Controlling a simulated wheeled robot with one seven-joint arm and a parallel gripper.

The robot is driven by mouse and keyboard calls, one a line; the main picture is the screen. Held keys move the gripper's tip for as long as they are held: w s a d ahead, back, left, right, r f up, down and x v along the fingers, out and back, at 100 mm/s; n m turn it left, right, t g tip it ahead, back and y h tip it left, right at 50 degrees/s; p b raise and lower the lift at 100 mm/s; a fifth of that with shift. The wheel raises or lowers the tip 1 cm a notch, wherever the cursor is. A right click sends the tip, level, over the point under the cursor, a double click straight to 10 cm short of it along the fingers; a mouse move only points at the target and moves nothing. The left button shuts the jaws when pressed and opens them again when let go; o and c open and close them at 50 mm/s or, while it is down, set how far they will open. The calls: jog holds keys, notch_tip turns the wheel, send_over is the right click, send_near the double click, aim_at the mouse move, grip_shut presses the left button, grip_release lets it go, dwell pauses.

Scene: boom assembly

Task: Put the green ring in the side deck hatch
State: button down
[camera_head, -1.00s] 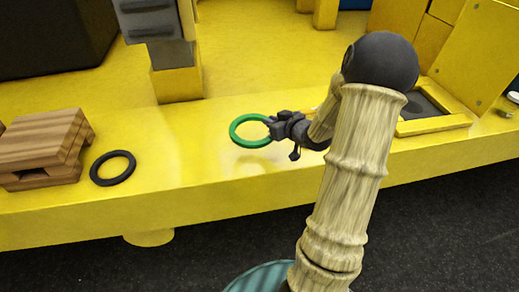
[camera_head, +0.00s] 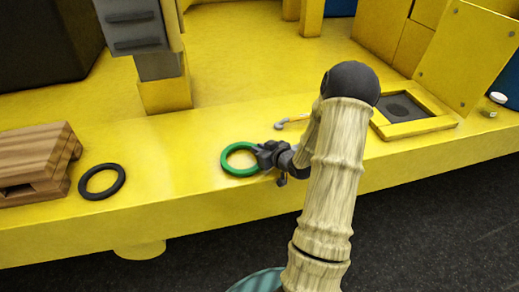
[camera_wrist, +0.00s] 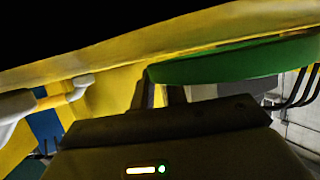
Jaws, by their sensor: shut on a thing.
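The green ring (camera_head: 228,168) is in my gripper (camera_head: 262,157), which is shut on the ring's right edge. The ring lies nearly flat, over or on the yellow deck; I cannot tell whether it touches. In the wrist view the green ring (camera_wrist: 235,62) shows as a band just beyond the gripper. The side deck hatch (camera_head: 440,125) is a square opening with a raised yellow frame and a dark inside, to the right of my arm. My arm stands between the ring and the hatch in the head view.
A black ring (camera_head: 101,181) lies on the deck (camera_head: 170,170) at the left, beside a wooden pallet stack (camera_head: 35,162). A small hook-like tool (camera_head: 291,122) lies behind my gripper. A white cap (camera_head: 497,98) is at the far right. A yellow panel (camera_head: 470,50) stands behind the hatch.

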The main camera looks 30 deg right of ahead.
jog(key=shift+d+f, duration=0.15)
jog(key=shift+d, duration=0.05)
jog(key=shift+s, duration=0.1)
jog(key=shift+f, duration=0.15)
jog(key=c, duration=1.4)
grip_release()
jog(key=b+v, duration=0.2)
jog(key=v, duration=1.5)
jog(key=shift+s+d, duration=0.2)
jog(key=shift+d, duration=0.05)
